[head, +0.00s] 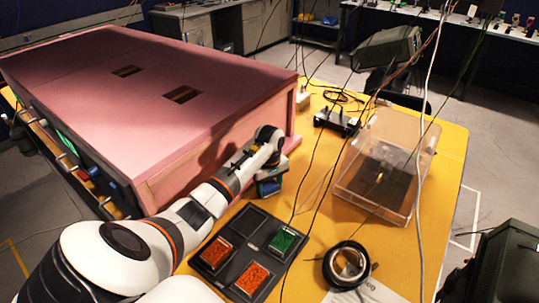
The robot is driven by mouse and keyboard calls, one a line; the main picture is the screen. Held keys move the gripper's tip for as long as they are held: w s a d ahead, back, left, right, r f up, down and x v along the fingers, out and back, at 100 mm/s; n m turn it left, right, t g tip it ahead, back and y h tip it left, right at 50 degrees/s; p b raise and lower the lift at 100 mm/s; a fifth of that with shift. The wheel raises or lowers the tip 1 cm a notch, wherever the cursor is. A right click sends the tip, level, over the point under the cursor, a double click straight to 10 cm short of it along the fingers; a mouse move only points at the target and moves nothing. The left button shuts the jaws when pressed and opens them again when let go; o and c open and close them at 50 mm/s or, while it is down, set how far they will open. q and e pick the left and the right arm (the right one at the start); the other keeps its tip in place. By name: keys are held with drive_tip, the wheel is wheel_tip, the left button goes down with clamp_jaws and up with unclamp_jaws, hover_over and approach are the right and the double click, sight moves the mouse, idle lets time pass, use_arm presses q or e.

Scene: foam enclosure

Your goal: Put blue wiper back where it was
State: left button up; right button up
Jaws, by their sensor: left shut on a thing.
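My left arm comes in from the lower left and bends down beside the front right corner of the pink foam enclosure (160,85). My left gripper (270,180) is shut on a dark block with blue on it, which looks like the blue wiper (268,188), held just behind the black tray. Its fingertips are small and partly hidden. The black tray (262,248) lies on the yellow table. It holds two orange-red pads (253,279) and a green pad (286,241); its back left compartment (249,220) looks empty. My right gripper is not in view.
A clear plastic box (385,170) stands to the right on the yellow table (450,150). A roll of black tape (347,265) lies to the right of the tray. A black device (336,122) sits farther back. Thin cables hang across the view.

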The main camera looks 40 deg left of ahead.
sight(269, 186)
use_arm(q)
drive_tip(key=o, duration=1)
drive_tip(key=shift+o, duration=0.2)
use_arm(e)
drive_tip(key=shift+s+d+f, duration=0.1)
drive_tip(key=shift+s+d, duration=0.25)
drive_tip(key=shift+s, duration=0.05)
use_arm(q)
wheel_tip(269, 186, up, 12)
drive_tip(key=p, duration=0.7)
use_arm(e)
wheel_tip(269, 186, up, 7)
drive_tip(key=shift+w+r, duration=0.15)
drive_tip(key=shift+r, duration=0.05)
use_arm(q)
drive_tip(key=shift+r, duration=0.1)
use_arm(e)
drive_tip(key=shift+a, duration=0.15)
use_arm(q)
drive_tip(key=shift+s, duration=0.1)
